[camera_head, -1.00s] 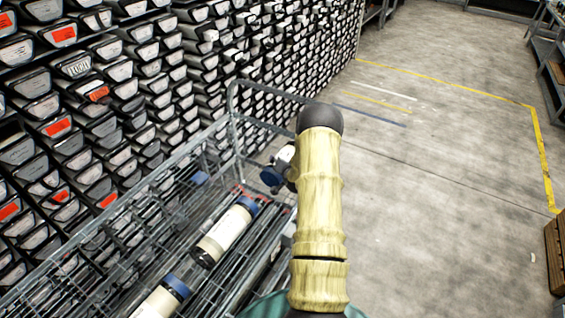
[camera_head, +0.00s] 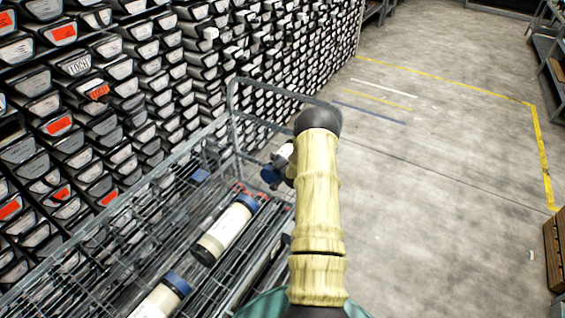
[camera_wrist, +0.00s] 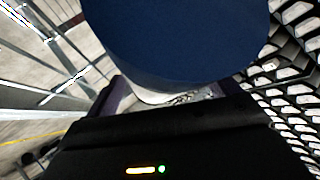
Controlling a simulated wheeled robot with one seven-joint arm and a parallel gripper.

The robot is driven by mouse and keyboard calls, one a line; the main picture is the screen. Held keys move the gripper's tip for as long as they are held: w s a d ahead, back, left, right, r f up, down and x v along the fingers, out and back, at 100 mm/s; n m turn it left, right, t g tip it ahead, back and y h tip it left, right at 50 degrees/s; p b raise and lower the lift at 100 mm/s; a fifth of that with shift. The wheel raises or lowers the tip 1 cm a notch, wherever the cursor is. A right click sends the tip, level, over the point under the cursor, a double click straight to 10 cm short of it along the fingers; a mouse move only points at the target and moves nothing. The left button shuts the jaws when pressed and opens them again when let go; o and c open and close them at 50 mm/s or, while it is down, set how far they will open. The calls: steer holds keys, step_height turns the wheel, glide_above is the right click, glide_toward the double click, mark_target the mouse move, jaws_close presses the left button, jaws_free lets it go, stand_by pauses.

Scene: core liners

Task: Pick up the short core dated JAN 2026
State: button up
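A short white core with a dark blue cap (camera_head: 271,174) shows just left of my arm in the head view, by the far right end of the wire cart. In the wrist view its blue cap (camera_wrist: 180,35) fills the top middle, close to the camera. A strip of its pale body with some dark print shows below the cap, between the fingers of my gripper (camera_wrist: 178,97). My gripper appears shut on this core, above the cart's edge. The printed date is too small to read. My arm hides part of the core in the head view.
The wire cart (camera_head: 237,140) holds two longer white cores with blue caps, one in the middle (camera_head: 222,232) and one nearer (camera_head: 160,300). Another blue cap (camera_head: 199,176) shows behind the mesh. A wall of core boxes (camera_head: 100,130) stands left.

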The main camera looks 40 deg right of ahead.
steer(key=c, duration=0.3)
steer(key=shift+r, duration=0.15)
steer(key=c, duration=0.6)
step_height(320, 180, up, 10)
steer(key=shift+w+b, duration=0.1)
steer(key=shift+b, duration=1.15)
steer(key=shift+c, duration=0.5)
